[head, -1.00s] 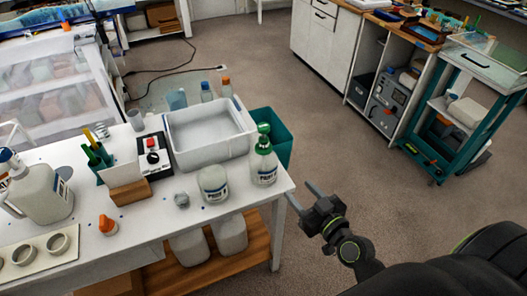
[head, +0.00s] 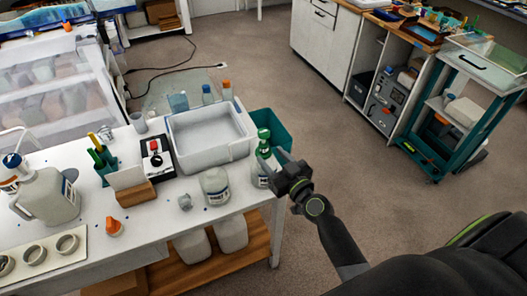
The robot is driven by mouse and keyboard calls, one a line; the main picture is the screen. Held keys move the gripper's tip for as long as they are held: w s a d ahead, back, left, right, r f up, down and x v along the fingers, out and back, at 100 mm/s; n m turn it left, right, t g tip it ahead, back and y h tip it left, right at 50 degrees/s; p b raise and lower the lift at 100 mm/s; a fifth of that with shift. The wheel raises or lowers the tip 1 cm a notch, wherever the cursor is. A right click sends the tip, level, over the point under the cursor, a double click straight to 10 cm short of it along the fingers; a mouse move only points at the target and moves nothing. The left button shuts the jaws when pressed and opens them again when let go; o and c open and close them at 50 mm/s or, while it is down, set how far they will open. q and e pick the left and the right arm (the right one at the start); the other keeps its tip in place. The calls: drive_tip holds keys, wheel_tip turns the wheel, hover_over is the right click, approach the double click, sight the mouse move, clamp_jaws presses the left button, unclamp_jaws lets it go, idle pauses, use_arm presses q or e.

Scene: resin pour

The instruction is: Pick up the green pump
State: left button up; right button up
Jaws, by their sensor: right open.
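The green pump (head: 264,151) is the green head and collar on a clear bottle with a white and blue label. The bottle stands upright at the right end of the white table (head: 152,220). My right gripper (head: 273,163) is open, its fingers at the right side of the bottle, just below the green collar. The fingers hide part of the bottle, and I cannot tell whether they touch it. My left gripper is not in view.
A teal bin (head: 270,128) is on the floor beyond the table's end. The floor to the right is clear up to a teal cart (head: 430,150).

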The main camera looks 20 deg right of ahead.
drive_tip(key=shift+w+a+f+p, duration=0.1)
drive_tip(key=shift+w+a+p, duration=0.15)
drive_tip(key=shift+w, duration=1.1)
drive_tip(key=shift+w+a+p, duration=0.15)
drive_tip(key=shift+w+a, duration=0.05)
drive_tip(key=shift+w, duration=1.15)
clamp_jaws()
drive_tip(key=shift+r, duration=0.2)
wheel_tip(320, 180, up, 17)
drive_tip(key=p, duration=1.3)
wheel_tip(320, 180, up, 12)
hover_over(266, 151)
drive_tip(key=w, duration=0.2)
drive_tip(key=shift+s+r+p, duration=0.15)
drive_tip(key=shift+p, duration=0.15)
